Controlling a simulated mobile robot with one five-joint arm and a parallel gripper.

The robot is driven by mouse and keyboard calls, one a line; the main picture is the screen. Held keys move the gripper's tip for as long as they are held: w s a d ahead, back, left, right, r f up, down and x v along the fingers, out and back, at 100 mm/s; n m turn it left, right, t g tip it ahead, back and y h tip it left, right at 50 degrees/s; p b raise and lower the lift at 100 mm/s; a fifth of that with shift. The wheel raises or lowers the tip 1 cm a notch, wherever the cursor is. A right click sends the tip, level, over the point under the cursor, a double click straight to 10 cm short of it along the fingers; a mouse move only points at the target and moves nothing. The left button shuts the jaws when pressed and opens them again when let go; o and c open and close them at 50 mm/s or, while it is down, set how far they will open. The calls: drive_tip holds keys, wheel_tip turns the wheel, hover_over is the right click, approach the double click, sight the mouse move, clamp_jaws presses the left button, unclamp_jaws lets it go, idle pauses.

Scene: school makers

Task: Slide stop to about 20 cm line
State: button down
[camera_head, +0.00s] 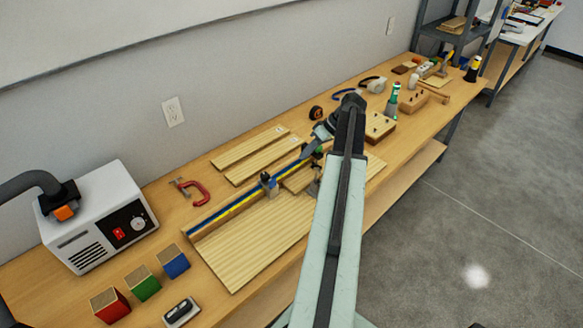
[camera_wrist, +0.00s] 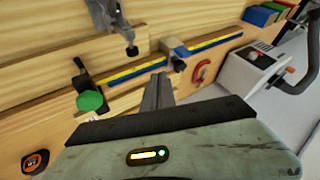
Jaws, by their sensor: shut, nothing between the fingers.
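The fence rail with its yellow and blue scale (camera_head: 230,208) runs along the back of a pale wooden board; it also shows in the wrist view (camera_wrist: 135,71). A black clamp with a green knob (camera_wrist: 90,100) is at the rail's other end. My gripper (camera_head: 307,152) is shut and empty above the rail's far end; in the wrist view its fingertips (camera_wrist: 158,80) point toward the rail, between block and green knob. The scale's numbers are too small to read.
A red C-clamp (camera_head: 190,192) lies behind the rail. A white machine (camera_head: 95,215) and red, green and blue blocks (camera_head: 143,283) stand at the left. Loose boards (camera_head: 250,147) lie near the wall. A metal clamp (camera_wrist: 115,22) stands on the board.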

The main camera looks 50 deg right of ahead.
drive_tip(key=b+x, duration=0.7)
drive_tip(key=x, duration=0.2)
drive_tip(key=shift+f, duration=0.45)
drive_tip(key=shift+w+a+r, duration=0.15)
drive_tip(key=shift+a+r, duration=0.05)
drive_tip(key=shift+a, duration=0.85)
drive_tip(key=shift+w+a+r, duration=0.15)
drive_tip(key=shift+a, duration=0.9)
